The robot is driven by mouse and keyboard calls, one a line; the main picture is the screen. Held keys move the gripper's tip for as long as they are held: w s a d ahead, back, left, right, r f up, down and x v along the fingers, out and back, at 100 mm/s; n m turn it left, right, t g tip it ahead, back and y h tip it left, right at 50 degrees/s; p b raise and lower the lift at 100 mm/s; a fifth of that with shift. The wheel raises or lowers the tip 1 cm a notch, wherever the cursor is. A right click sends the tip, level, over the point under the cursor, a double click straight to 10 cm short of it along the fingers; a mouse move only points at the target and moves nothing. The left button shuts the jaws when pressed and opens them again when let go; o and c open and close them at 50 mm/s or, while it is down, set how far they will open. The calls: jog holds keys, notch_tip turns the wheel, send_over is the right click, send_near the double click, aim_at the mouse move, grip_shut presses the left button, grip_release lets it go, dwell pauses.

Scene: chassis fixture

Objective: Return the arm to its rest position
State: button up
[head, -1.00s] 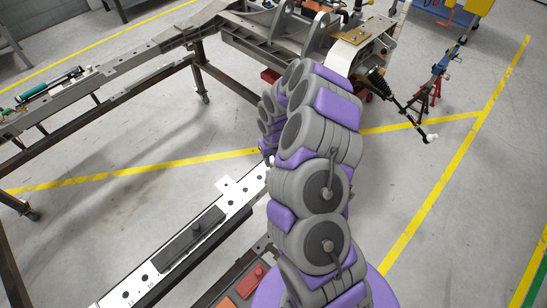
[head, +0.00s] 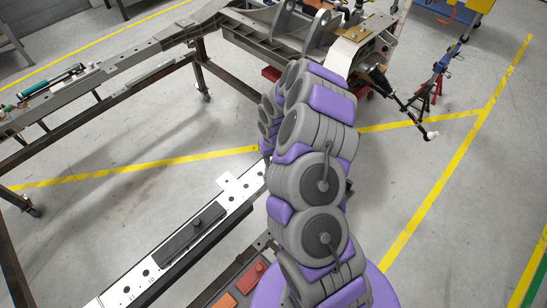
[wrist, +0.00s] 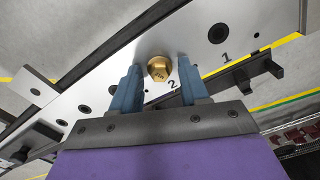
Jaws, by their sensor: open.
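My arm (head: 318,180), grey with purple covers, rises through the middle of the head view and bends toward the chassis frame. Its end is hidden there behind its own links. In the wrist view my gripper (wrist: 159,64) shows two blue-grey fingers, spread apart with nothing held. A brass hex-headed part (wrist: 159,70) sits on the white plate (wrist: 205,45) beside the mark "2", seen between the fingertips. I cannot tell how far the fingers are from it.
A white rail with holes (head: 130,283) runs at lower left, with a dark bar on it. The chassis frame (head: 165,50) stands on metal legs behind. A jack stand (head: 432,85) is at right. Floor with yellow lines (head: 440,190) is clear at right.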

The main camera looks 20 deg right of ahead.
jog(key=shift+s+f, duration=0.15)
jog(key=shift+f, duration=0.1)
jog(key=shift+s+a+f, duration=0.1)
jog(key=shift+s+f, duration=0.05)
jog(key=shift+s, duration=0.15)
grip_shut()
grip_release()
jog(key=shift+s, duration=0.1)
jog(key=shift+w+r, duration=0.2)
jog(key=shift+r, duration=0.2)
jog(key=shift+w+r+p, duration=0.2)
jog(key=shift+r+p, duration=0.55)
jog(key=shift+r, duration=0.9)
jog(key=shift+w+r+p, duration=0.15)
jog(key=shift+r+p, duration=0.55)
jog(key=shift+r, duration=0.9)
